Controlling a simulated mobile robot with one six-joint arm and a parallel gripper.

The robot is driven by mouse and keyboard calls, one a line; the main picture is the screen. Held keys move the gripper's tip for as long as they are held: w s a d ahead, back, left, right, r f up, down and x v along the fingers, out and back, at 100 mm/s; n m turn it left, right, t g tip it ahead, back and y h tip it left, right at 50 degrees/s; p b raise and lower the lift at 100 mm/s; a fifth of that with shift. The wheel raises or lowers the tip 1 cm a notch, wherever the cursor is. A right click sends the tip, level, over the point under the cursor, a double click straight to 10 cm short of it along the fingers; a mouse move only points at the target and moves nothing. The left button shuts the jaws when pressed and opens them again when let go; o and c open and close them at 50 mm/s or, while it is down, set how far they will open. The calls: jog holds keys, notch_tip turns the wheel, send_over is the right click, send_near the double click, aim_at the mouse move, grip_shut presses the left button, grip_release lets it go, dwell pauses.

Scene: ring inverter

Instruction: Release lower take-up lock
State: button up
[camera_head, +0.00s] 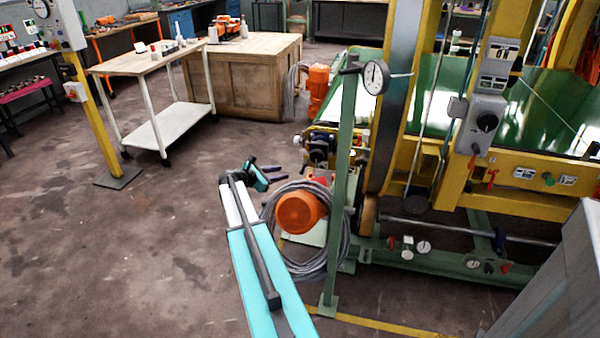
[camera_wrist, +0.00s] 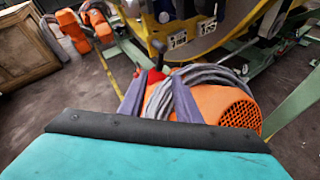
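A red lever with a black knob (camera_wrist: 157,50) stands in the wrist view, just beyond the space between my fingertips; I cannot tell for certain that it is the lower take-up lock. My gripper (camera_wrist: 160,82) is open, with a dark finger on each side and nothing visible held. In the head view my gripper (camera_head: 279,181) is also open, left of the orange motor (camera_head: 298,212) and apart from the machine frame. No labelled lower take-up lock can be made out there. The distance from my fingers to the lever is hard to judge.
A coil of grey cable (camera_head: 270,228) lies around the orange motor, close to my gripper. A green post with a dial gauge (camera_head: 374,77) stands to the right. A white cart (camera_head: 165,126) and wooden crate (camera_head: 250,80) stand behind.

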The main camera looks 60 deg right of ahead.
aim_at(302, 170)
jog(key=shift+f, duration=0.1)
jog(key=x, duration=1.3)
jog(key=shift+s+d+f, duration=0.1)
jog(key=shift+d, duration=0.15)
grip_shut()
